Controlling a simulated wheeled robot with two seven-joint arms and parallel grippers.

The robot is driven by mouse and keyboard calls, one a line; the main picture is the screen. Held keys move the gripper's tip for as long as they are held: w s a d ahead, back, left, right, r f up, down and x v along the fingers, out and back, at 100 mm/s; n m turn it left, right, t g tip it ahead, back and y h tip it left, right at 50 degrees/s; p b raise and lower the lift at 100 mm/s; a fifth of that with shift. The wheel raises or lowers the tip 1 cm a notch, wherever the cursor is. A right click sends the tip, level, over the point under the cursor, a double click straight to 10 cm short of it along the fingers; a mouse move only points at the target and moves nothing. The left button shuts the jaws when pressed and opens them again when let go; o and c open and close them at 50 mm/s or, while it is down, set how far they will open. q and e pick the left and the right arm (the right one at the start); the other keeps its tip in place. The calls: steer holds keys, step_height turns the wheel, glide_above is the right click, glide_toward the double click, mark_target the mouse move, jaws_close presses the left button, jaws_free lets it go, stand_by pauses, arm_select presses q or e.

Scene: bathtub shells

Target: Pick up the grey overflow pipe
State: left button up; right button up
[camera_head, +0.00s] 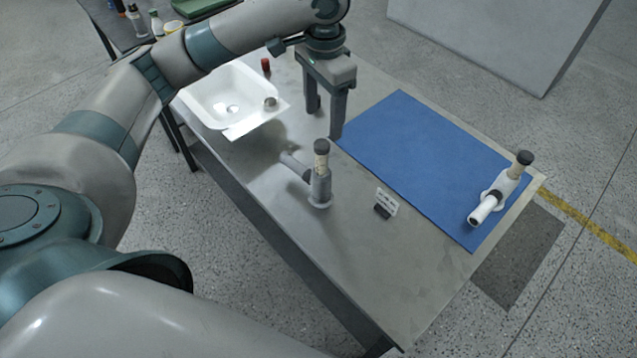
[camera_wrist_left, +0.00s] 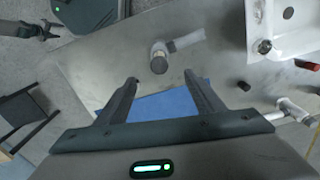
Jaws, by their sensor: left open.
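The grey overflow pipe (camera_head: 321,188) stands upright on the table, with a dark cap on top, a beige neck and a side branch pointing to the upper left. It also shows in the left wrist view (camera_wrist_left: 160,60), above the fingers. My left gripper (camera_head: 325,118) is open and empty, fingers pointing down, beyond the pipe and apart from it. Its two fingers also show in the left wrist view (camera_wrist_left: 160,88). What looks like my right gripper (camera_wrist_left: 46,30) is small at the upper left of the left wrist view; its jaws are unclear.
A white tub shell (camera_head: 212,114) lies on the table's left part, near a red object (camera_head: 266,65). A white pipe (camera_head: 487,207) lies on the blue mat (camera_head: 410,145). A small label stand (camera_head: 386,203) is right of the grey pipe. Another pipe (camera_wrist_left: 292,108) shows in the wrist view.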

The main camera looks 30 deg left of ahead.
mark_target(322, 167)
arm_select(q)
steer(key=shift+f, duration=0.35)
step_height(322, 167, down, 12)
steer(key=p, duration=0.3)
steer(key=shift+r+p, duration=0.2)
steer(key=shift+p, duration=0.15)
steer(key=shift+s+f+p, duration=0.1)
steer(key=shift+f+p, duration=0.55)
steer(key=shift+p, duration=0.1)
step_height(322, 167, down, 3)
steer(key=shift+p, duration=0.7)
steer(key=shift+f, duration=0.45)
steer(key=shift+c, duration=0.3)
steer(key=c, duration=1.5)
